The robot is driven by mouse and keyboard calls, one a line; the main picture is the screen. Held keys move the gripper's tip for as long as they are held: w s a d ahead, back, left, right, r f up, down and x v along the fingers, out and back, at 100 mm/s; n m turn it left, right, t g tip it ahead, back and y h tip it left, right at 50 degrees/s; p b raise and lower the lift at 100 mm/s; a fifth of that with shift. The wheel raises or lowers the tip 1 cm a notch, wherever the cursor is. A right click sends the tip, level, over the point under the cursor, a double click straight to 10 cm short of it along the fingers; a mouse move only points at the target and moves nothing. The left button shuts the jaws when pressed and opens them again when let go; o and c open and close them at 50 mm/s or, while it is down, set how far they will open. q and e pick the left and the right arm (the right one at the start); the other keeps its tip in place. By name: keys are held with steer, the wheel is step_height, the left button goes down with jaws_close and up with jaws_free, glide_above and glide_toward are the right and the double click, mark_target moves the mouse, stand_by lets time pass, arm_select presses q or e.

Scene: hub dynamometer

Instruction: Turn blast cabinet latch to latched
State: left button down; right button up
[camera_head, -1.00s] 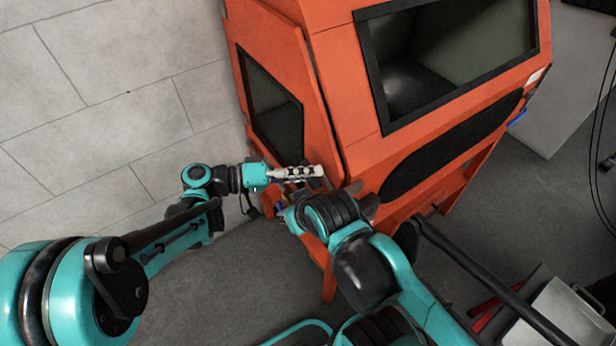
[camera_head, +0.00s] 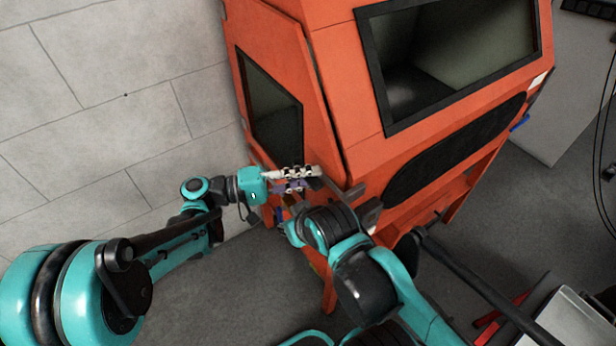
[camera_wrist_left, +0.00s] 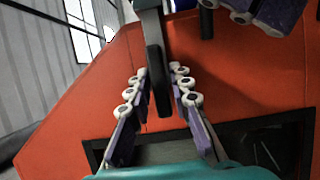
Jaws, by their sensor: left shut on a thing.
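The orange blast cabinet (camera_head: 330,110) fills the upper middle of the head view, and its orange wall (camera_wrist_left: 240,75) is behind the gripper in the left wrist view. The latch handle (camera_wrist_left: 159,80) is a dark grey bar hanging between the fingers of my left gripper (camera_wrist_left: 158,92). In the head view my left gripper (camera_head: 294,180) is at the cabinet's near corner, below the side window, shut on the handle. The handle is hard to make out there. Purple fingers with white joints, likely of my right gripper (camera_wrist_left: 250,12), show at the top right of the wrist view; their opening is unclear.
My right arm's dark wrist (camera_head: 330,225) is close beside the left gripper, against the cabinet corner. A pale wall (camera_head: 110,90) stands at left. A grey metal case (camera_head: 570,315) is at lower right. Grey floor is open below the cabinet.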

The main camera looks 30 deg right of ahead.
arm_select(q)
steer(key=c, duration=1.4)
jaws_free()
steer(key=shift+o, duration=0.2)
steer(key=v, duration=1.2)
